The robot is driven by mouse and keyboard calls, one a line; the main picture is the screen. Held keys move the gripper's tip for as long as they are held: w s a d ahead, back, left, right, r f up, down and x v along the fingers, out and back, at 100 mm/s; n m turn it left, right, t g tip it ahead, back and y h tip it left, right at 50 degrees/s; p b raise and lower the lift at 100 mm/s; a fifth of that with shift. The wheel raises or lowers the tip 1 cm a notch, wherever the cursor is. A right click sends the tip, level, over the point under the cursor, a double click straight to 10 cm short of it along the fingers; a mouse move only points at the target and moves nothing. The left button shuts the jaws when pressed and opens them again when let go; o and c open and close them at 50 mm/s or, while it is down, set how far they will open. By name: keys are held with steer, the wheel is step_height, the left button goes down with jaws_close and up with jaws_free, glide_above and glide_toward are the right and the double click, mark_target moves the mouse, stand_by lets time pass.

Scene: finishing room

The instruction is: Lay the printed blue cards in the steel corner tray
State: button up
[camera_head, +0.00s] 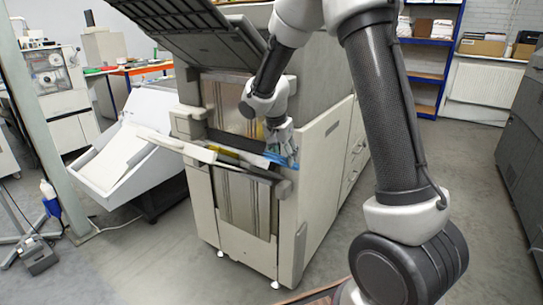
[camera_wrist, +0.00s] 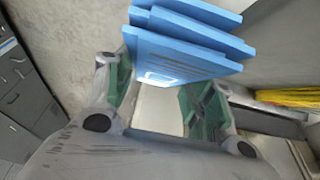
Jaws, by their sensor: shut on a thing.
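Several blue cards (camera_wrist: 180,52) with dark printed lines are in the wrist view, stacked unevenly at the tips of my gripper (camera_wrist: 160,92). Its green-padded fingers are on either side of the cards, shut on them. In the head view my gripper (camera_head: 280,140) is over the right front corner of the large cream machine. The blue of the cards (camera_head: 281,160) shows just below it, partly hidden by the fingers. I cannot pick out the steel corner tray with certainty in either view.
The cream machine (camera_head: 328,150) has a raised dark panel (camera_head: 195,32) above its shelf. A yellow item (camera_wrist: 290,97) lies right of my gripper in the wrist view. A white sloped unit (camera_head: 118,150) stands left. Grey floor is open to the right.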

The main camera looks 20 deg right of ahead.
steer(key=shift+s+d, duration=0.35)
steer(key=shift+n, duration=0.4)
steer(key=shift+a+n+t, duration=0.15)
steer(key=shift+n+t, duration=0.15)
steer(key=shift+n, duration=0.4)
steer(key=shift+w+a+r+n+y, duration=0.15)
steer(key=shift+a+n+y, duration=0.15)
steer(key=shift+n, duration=0.4)
steer(key=w+a+r+n, duration=0.1)
steer(key=w+r+n+y, duration=0.1)
steer(key=n, duration=0.1)
steer(key=shift+a+r+t, duration=0.3)
steer(key=shift+a+r, duration=0.1)
steer(key=shift+w+r, duration=0.15)
steer(key=shift+r, duration=0.2)
steer(key=shift+f, duration=0.1)
